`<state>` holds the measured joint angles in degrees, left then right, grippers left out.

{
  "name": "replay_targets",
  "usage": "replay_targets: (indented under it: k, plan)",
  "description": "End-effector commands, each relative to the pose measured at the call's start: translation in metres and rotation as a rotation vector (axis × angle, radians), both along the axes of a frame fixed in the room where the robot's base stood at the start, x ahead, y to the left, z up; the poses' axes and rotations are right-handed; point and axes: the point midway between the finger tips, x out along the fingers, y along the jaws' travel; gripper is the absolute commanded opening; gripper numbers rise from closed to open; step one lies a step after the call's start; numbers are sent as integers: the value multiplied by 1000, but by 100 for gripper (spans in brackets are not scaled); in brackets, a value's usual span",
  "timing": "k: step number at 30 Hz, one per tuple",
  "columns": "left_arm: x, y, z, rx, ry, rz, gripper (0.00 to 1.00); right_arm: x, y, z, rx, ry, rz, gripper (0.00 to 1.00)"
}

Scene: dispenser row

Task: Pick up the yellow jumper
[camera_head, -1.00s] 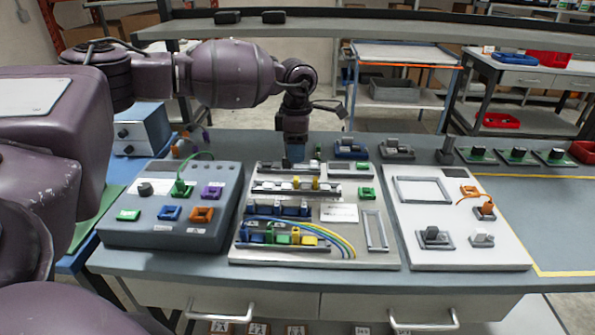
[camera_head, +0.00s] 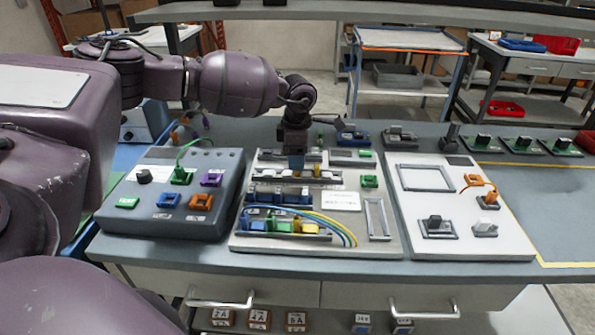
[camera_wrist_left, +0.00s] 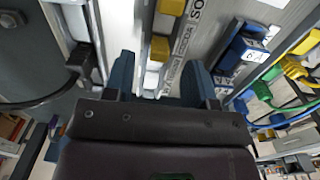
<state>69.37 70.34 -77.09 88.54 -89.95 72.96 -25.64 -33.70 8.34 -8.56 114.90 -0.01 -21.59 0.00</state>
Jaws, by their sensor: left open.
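A small yellow jumper (camera_wrist_left: 160,48) sits among white blocks on a rail of the middle board. In the left wrist view it lies between and just beyond the two blue fingertips of my left gripper (camera_wrist_left: 160,80), which is open and empty. A second yellow piece (camera_wrist_left: 172,7) is on the same rail farther up that view. In the head view my left gripper (camera_head: 296,163) points down over the rail (camera_head: 330,180) and hides part of it. I cannot tell how far the fingertips are above the jumper. My right gripper is not in view.
A lower rail holds blue, green and yellow blocks (camera_head: 309,228) with looped wires (camera_head: 345,230). A grey box with coloured plugs (camera_head: 185,225) stands to the left and a white panel (camera_head: 470,245) to the right. A shelf (camera_head: 350,12) runs above the back of the bench.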

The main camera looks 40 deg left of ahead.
Motion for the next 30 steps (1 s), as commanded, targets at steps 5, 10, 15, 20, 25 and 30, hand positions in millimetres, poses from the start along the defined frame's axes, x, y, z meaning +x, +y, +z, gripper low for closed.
replay_targets:
  k: [5,10,15,20,25,30]
  plan:
    - [0,0,-26,-1,3,0,51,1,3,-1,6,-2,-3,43]
    - [0,0,-32,-1,0,0,51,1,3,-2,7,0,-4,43]
    - [0,0,-31,-1,0,0,43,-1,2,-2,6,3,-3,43]
    - [0,0,-31,-1,0,0,19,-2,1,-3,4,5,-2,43]
    - [0,0,-31,-1,0,0,0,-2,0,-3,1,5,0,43]
    - [0,0,-31,-1,0,0,0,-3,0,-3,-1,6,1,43]
